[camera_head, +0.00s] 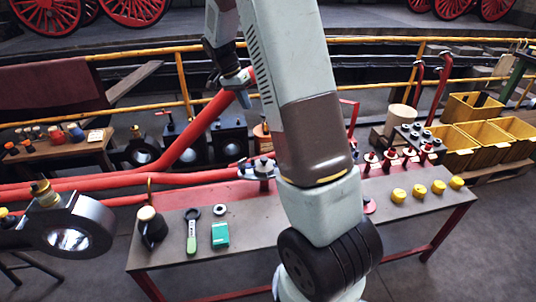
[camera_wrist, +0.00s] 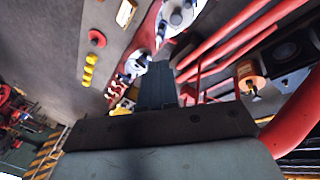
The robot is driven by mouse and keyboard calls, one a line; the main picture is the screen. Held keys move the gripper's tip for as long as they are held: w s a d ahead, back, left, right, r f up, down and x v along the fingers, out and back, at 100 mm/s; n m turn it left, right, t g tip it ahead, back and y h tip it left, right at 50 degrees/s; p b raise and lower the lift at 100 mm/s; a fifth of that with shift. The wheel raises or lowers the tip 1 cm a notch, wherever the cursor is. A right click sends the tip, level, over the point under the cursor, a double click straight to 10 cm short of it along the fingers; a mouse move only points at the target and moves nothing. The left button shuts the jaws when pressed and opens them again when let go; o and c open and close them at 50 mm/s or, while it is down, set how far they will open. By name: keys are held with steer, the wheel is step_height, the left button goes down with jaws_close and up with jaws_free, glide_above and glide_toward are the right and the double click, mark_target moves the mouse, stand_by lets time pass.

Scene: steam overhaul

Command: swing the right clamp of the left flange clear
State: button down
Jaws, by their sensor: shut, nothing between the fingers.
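The left flange (camera_head: 258,168) sits on the bench at the end of a red pipe, left of my arm, with pale grey metal pieces on it. In the wrist view, a pale grey flange (camera_wrist: 178,14) lies beyond my fingertips at the top edge; its clamps are partly cut off, and their exact position cannot be told. A second pale fitting (camera_wrist: 135,66) shows just left of my fingers. My gripper (camera_wrist: 157,68) is shut and empty, apart from the flange. In the head view, my arm hides the middle of the bench.
A green box (camera_head: 220,235) and a green-handled tool (camera_head: 191,230) lie on the bench's left part. Yellow knobs (camera_head: 420,191) line its right front. Red pipes (camera_head: 185,145) cross behind. A heavy dark ring (camera_head: 72,232) stands at far left; yellow crates (camera_head: 470,107) stand at right.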

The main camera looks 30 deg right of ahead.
steer(key=w+d+f+m+g+h, duration=0.1)
steer(key=w+d+f+m, duration=0.1)
steer(key=f, duration=0.7)
steer(key=w+d+f+m+g+h, duration=0.1)
steer(key=w+d+f+m, duration=0.1)
steer(key=w+f, duration=0.3)
step_height(320, 180, down, 4)
steer(key=shift+w+f+g+h, duration=0.1)
steer(key=shift+w+g+h, duration=0.05)
steer(key=shift+g+h, duration=0.15)
steer(key=x, duration=0.9)
steer(key=shift+d+f, duration=0.15)
steer(key=shift+f, duration=0.15)
steer(key=s, duration=0.1)
steer(key=s+d, duration=0.1)
steer(key=s, duration=0.1)
steer(key=shift+s+f, duration=0.1)
steer(key=shift+s, duration=0.5)
